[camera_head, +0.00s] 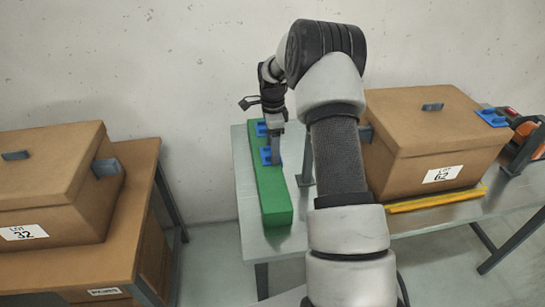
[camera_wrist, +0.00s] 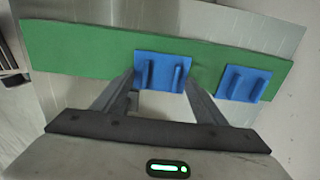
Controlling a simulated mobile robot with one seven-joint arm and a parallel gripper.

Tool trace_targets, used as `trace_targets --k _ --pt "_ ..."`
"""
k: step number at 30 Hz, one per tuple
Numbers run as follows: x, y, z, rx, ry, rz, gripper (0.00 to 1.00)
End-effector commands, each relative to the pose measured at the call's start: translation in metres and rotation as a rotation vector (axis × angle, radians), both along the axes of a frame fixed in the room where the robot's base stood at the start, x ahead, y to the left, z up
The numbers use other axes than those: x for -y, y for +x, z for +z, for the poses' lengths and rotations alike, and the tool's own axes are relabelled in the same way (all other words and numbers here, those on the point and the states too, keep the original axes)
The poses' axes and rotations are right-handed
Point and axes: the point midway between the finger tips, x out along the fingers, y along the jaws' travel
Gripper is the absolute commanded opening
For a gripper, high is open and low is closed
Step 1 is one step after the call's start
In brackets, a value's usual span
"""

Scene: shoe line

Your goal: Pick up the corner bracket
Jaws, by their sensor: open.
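Two blue pieces that look like corner brackets, each with upright ribs, sit on a long green block. In the wrist view one blue bracket (camera_wrist: 162,72) lies between my gripper's fingertips (camera_wrist: 160,84), and the other blue bracket (camera_wrist: 245,84) lies to the right. In the head view they show as a nearer blue bracket (camera_head: 267,156) and a farther blue bracket (camera_head: 261,128). My gripper (camera_head: 277,143) points down over the block, open, with nothing visibly held. Whether the fingers touch the bracket cannot be told.
The green block (camera_head: 272,195) lies along the left of a metal table (camera_head: 246,180). A lidded brown box (camera_head: 420,150) stands right of my arm, with a yellow strip (camera_head: 435,201) before it. Another blue piece (camera_head: 491,117) is at the far right. A brown box (camera_head: 55,185) stands left.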

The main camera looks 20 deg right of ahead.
Motion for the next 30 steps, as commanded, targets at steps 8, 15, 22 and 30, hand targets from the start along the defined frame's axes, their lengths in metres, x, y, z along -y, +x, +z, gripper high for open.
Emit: trace_targets --k 8,15,22,30 --pt "0.000 0.000 0.001 0.001 0.000 0.000 0.47" --pt "0.000 0.000 0.001 0.001 0.000 0.000 0.21" --pt "0.000 0.001 0.008 0.004 -0.001 0.000 0.20" --pt "-0.001 0.002 0.060 0.006 -0.001 0.001 0.20"
